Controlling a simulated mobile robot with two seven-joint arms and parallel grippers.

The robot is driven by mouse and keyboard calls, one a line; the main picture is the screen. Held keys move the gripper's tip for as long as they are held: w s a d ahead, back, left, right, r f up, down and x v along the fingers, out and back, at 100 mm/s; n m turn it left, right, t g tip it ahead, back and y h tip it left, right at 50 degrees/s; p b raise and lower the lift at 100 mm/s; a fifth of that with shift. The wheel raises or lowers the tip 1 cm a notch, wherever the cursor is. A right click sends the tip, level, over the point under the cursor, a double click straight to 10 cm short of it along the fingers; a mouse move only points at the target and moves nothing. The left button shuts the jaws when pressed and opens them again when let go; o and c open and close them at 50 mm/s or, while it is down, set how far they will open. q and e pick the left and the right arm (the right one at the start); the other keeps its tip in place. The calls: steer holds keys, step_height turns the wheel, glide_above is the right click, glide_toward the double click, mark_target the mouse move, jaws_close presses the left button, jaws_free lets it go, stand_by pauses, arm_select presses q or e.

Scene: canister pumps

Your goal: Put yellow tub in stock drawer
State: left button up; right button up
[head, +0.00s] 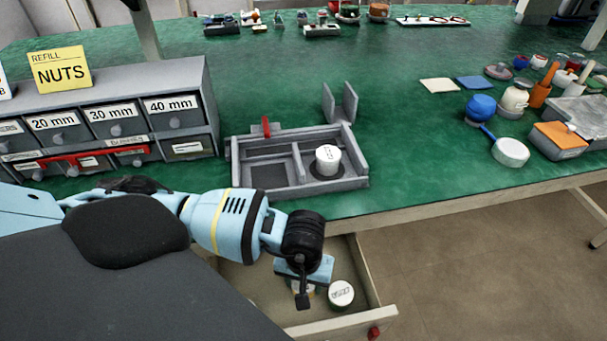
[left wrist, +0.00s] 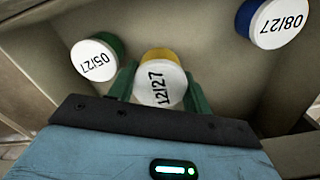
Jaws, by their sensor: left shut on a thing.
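The yellow tub (left wrist: 160,82), with a white lid marked 12/27, sits between the green fingers of my left gripper (left wrist: 160,88) in the left wrist view. The gripper is shut on it. In the head view my left gripper (head: 303,286) reaches down over the open stock drawer (head: 348,324) under the bench edge, and mostly hides the tub. The tub is low inside the drawer space; I cannot tell whether it touches the floor. My right gripper is not in view.
A green tub (left wrist: 95,60) marked 05/27 and a blue tub (left wrist: 275,25) marked 08/27 stand in the drawer. On the bench a grey fixture (head: 300,190) holds a white-topped canister (head: 328,160). A nuts cabinet (head: 110,120) stands left.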

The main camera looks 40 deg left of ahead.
arm_select(q)
steer(key=shift+f, duration=1.85)
steer(key=shift+f, duration=0.15)
steer(key=o, duration=1)
step_height(320, 180, up, 12)
steer(key=shift+r+p, duration=0.2)
steer(key=shift+p, duration=0.15)
